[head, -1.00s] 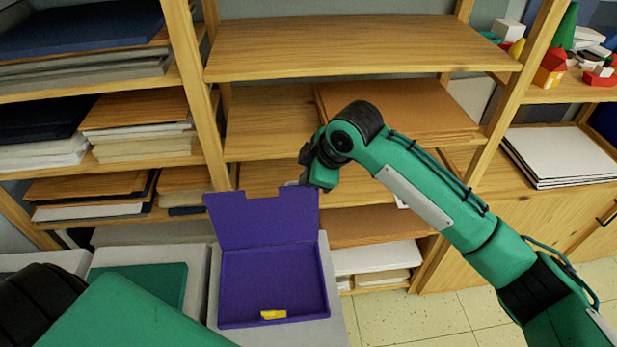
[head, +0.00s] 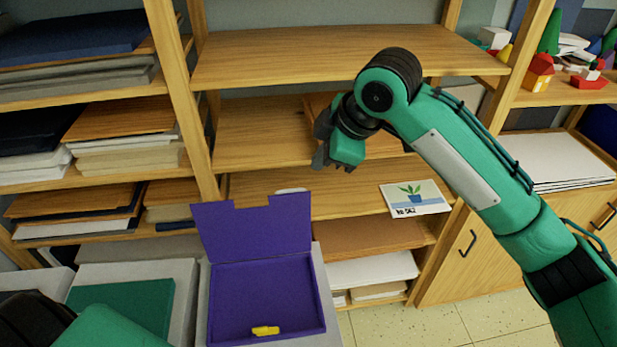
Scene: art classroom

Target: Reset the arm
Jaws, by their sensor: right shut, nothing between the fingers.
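My right arm comes in from the right, and its gripper (head: 335,160) hangs in front of the middle shelves, above and to the right of the open purple box. The gripper is shut and empty; its fingertips are dark and partly hard to make out. My left arm shows only as a green and black part at the lower left corner; its gripper is out of view. The purple box (head: 255,227) stands open with its lid up, and a small yellow piece (head: 265,330) lies inside at the front.
A wooden shelf unit (head: 340,55) fills the back, with stacked boards at left. White sheets (head: 555,160) and coloured blocks (head: 540,72) are at right. The grey block (head: 327,300) carries the box. Floor shows at lower right.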

